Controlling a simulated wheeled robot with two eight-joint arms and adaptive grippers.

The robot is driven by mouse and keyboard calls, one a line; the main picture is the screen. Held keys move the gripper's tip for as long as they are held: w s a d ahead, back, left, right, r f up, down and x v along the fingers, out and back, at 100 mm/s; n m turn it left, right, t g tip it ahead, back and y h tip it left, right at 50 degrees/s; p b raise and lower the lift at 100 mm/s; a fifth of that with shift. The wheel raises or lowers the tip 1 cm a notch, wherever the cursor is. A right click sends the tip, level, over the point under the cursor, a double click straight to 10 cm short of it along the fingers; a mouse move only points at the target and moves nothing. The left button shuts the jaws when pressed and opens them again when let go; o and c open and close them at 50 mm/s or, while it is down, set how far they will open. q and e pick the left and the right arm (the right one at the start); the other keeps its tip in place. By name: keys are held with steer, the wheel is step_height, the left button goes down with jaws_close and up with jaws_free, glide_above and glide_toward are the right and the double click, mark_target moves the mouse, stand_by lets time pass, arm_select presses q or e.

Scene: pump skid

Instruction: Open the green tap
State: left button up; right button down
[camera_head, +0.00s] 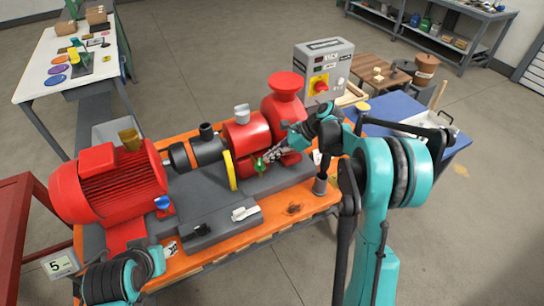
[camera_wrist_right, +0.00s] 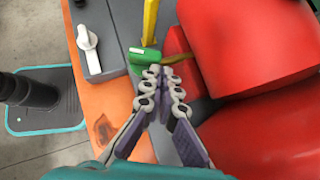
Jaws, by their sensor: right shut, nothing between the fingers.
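The green tap (camera_head: 259,165) sits low at the front of the red pump, beside the yellow disc. In the right wrist view its green handle (camera_wrist_right: 145,56) lies roughly across the picture, just beyond my fingertips. My right gripper (camera_head: 271,156) reaches in from the right. In the wrist view its fingers (camera_wrist_right: 160,76) are shut with nothing between them. The tips are at the handle's near right end; I cannot tell whether they touch it.
The red pump (camera_head: 240,141) and red motor (camera_head: 107,186) stand on an orange skid (camera_head: 297,212). A yellow disc (camera_head: 230,170) is left of the tap. A white-handled switch (camera_head: 245,213) is in front. A grey control box (camera_head: 323,69) stands behind.

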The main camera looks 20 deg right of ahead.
steer(key=shift+w+a, duration=0.3)
steer(key=shift+w, duration=0.3)
stand_by(0.5)
stand_by(0.3)
steer(key=v, duration=1.2)
steer(key=s+a+n+t+h+b, duration=0.1)
steer(key=s+a+n+h, duration=0.1)
steer(key=s+a+n, duration=0.3)
steer(key=s+a+n+h+b, duration=0.15)
steer(key=s+n, duration=0.25)
steer(key=s, duration=0.4)
steer(key=s+f+n+t+h, duration=0.2)
steer(key=s+f+n, duration=0.2)
steer(key=s+n, duration=0.2)
steer(key=s+f+n+t+h+b, duration=0.1)
steer(key=s+f+n+h, duration=0.2)
steer(key=s+n, duration=0.3)
steer(key=shift+s+f+t+b, duration=0.3)
steer(key=shift+s+f+t, duration=0.15)
steer(key=shift+s, duration=0.25)
